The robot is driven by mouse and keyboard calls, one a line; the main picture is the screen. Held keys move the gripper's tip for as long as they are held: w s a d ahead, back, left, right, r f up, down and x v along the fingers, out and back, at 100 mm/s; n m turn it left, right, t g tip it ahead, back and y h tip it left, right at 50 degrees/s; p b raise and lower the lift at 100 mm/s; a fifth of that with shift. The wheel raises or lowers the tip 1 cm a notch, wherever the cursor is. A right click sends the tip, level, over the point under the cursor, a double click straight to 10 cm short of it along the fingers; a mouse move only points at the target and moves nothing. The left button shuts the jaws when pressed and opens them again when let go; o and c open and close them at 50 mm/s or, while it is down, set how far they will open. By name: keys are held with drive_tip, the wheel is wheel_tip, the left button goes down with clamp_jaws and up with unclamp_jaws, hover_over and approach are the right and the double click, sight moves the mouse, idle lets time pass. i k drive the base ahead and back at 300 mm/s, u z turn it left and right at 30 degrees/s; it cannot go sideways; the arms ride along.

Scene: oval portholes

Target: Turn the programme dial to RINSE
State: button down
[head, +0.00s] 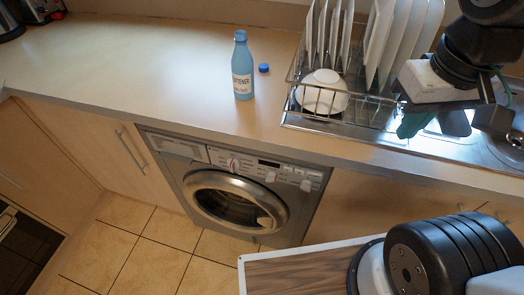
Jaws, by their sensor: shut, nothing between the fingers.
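Two more pale knobs, a middle one (271,177) and a right one (306,185), sit further right. The lettering is too small to read, so I cannot tell which setting any knob points to. My gripper (434,122) is at the upper right, over the sink side of the counter. It is shut and empty, well away from the panel.
A blue bottle (243,75) stands on the counter above the machine, with a blue cap (263,68) beside it. A dish rack (330,114) holds plates and a white bowl (322,92). The tiled floor (135,245) before the machine is clear at left.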

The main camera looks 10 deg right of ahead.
sight(234, 163)
drive_tip(key=u, duration=1.35)
drive_tip(key=k, duration=0.75)
drive_tip(key=z, duration=0.8)
drive_tip(key=i, duration=0.5)
drive_tip(key=z, duration=0.05)
